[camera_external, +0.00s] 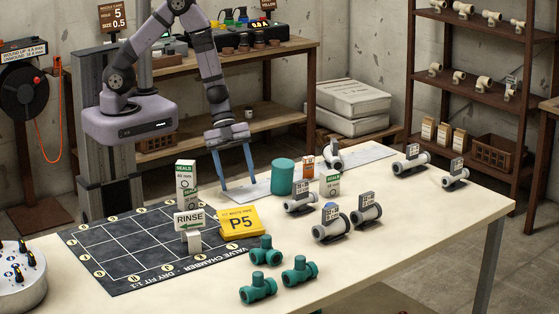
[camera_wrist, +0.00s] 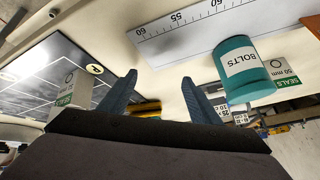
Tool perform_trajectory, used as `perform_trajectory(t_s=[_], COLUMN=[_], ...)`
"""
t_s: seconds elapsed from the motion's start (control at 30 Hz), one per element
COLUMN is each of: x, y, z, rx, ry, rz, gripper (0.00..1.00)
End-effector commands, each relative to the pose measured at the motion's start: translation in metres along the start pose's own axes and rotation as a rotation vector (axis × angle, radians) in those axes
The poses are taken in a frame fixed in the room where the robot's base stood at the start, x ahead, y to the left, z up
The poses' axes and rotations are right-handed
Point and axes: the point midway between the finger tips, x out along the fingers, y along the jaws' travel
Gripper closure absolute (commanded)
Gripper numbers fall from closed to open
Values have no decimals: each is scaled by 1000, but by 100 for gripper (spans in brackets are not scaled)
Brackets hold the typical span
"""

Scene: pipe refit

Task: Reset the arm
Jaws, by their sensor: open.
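My gripper (camera_external: 238,184) hangs over the table with its two blue fingers pointing down, apart and with nothing between them. It is just left of a teal bolts can (camera_external: 282,177) and behind the yellow P5 sign (camera_external: 240,221). In the wrist view my gripper (camera_wrist: 157,80) shows both fingers spread over bare table and the edge of a white ruler strip (camera_wrist: 190,35). The bolts can (camera_wrist: 243,70) is right of the fingers there. I cannot tell whether the fingertips touch the table.
A dark gridded mat (camera_external: 130,250) lies left with a RINSE sign (camera_external: 189,220) and seals boxes (camera_external: 186,178). Green tee fittings (camera_external: 258,288) stand at the front. Several grey valves (camera_external: 333,224) stand to the right. The table's front right is clear.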

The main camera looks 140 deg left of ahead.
Motion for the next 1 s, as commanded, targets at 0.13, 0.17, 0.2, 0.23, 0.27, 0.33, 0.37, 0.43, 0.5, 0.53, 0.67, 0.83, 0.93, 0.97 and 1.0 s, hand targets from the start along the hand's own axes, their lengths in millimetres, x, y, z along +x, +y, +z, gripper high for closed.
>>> perform_trajectory(t_s=[0.13, 0.17, 0.2, 0.23, 0.27, 0.33, 0.37, 0.43, 0.5, 0.53, 0.67, 0.83, 0.93, 0.97, 1.0], x=[0, -1, -5, -8, -11, -20, -25, -36, -47, -51, -68, -82, -86, -87, -88], y=[-7, -5, 0, 4, 10, 29, 38, 64, 94, 106, 157, 199, 212, 214, 216], z=[-6, -6, -7, -7, -8, -9, -11, -15, -22, -25, -43, -58, -63, -63, -64], rx=[25, 26, 21, 16, 10, -12, -26, -69, -130, -160, -314, -464, -509, -517, -525], ry=[-212, -252, -306, -345, -382, -465, -497, -560, -605, -616, -632, -624, -622, -622, -621], rz=[-101, -114, -126, -131, -134, -129, -124, -103, -78, -68, -28, 12, 27, 29, 32], gripper=[43, 43, 43, 43, 43, 43, 43, 43, 43, 43, 43, 43, 43, 43, 43])
